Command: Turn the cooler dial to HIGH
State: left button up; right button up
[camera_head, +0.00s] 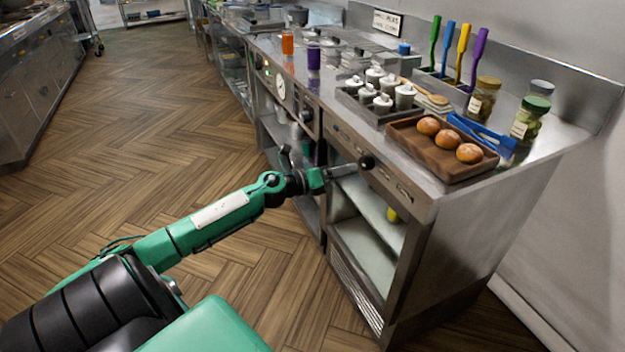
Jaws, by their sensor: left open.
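A round white dial face (281,87) sits on the control panel on the front of the steel counter. A small dark knob (306,115) shows on the same panel, nearer to me. Both are small here, and I cannot read any HIGH mark or setting, nor tell which is the cooler dial. My left gripper (326,160) is open, in front of the counter and below and nearer than the panel. It appears apart from both. My right gripper is not in view.
A wooden tray (442,168) with buns and a dark rack (362,108) of white-lidded pots stand on the counter. Orange (287,43) and purple (313,57) containers stand above the panel. Open shelves (365,245) lie below. The floor left of the counter is clear.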

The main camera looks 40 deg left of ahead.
pick_arm(q)
jog(key=v, duration=0.8)
jog(key=shift+s, duration=0.35)
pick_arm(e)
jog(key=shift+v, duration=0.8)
pick_arm(q)
jog(key=shift+a, duration=0.15)
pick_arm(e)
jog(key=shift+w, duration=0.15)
